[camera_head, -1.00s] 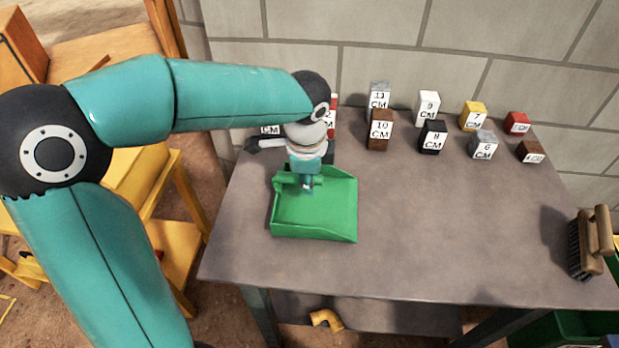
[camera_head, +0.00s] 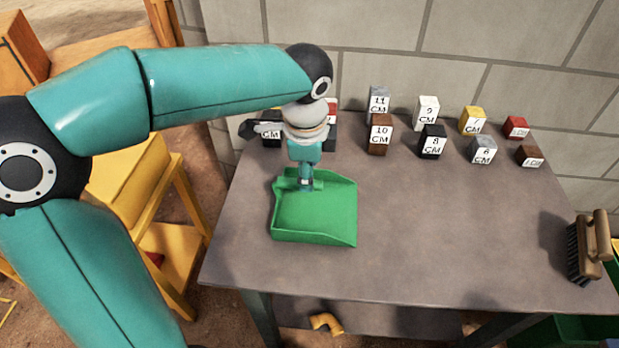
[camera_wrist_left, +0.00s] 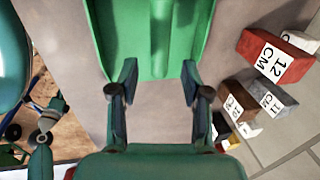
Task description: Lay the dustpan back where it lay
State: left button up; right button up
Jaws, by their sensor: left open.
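The green dustpan (camera_head: 315,215) lies on the left part of the grey table, its pan toward the table's front edge. It also shows at the top of the left wrist view (camera_wrist_left: 155,45). My left gripper (camera_head: 305,182) points down over the dustpan's back end, where it partly hides the handle. In the left wrist view the two fingers (camera_wrist_left: 158,82) stand apart, with nothing held between them. The fingertips look close to the dustpan's edge; I cannot tell whether they touch it. My right gripper is not in view.
Several numbered blocks, such as the brown 10 CM block (camera_head: 380,135) and the red 12 CM block (camera_wrist_left: 275,60), stand along the back of the table (camera_head: 450,235). A brush (camera_head: 587,248) stands at the right edge. The table's middle is clear.

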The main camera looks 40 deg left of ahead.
pick_arm(q)
notch_tip(320, 180, up, 6)
jog(key=s, duration=0.1)
jog(key=shift+d+r+p, duration=0.25)
jog(key=shift+d+p, duration=0.1)
